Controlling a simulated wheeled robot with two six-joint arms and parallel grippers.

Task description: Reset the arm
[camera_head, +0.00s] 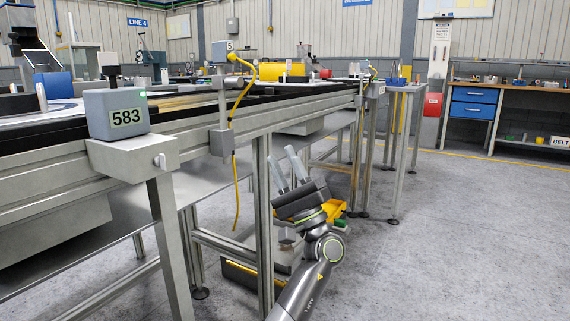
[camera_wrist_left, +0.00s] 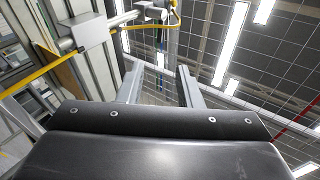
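My left gripper (camera_head: 285,157) is beside the conveyor frame, below its top, with its two grey fingers pointing up. In the left wrist view the fingers (camera_wrist_left: 161,68) stand apart with nothing between them, so it is open and empty. That view looks up past the fingers to the ceiling lights. My right gripper is in neither view.
The conveyor (camera_head: 190,140) with its metal legs runs along the left, close to my left arm. A grey box marked 583 (camera_head: 116,114) sits on its near side. A yellow cable (camera_head: 236,190) hangs by the frame. A workbench (camera_head: 520,100) stands at the back right. The floor (camera_head: 460,240) at right is clear.

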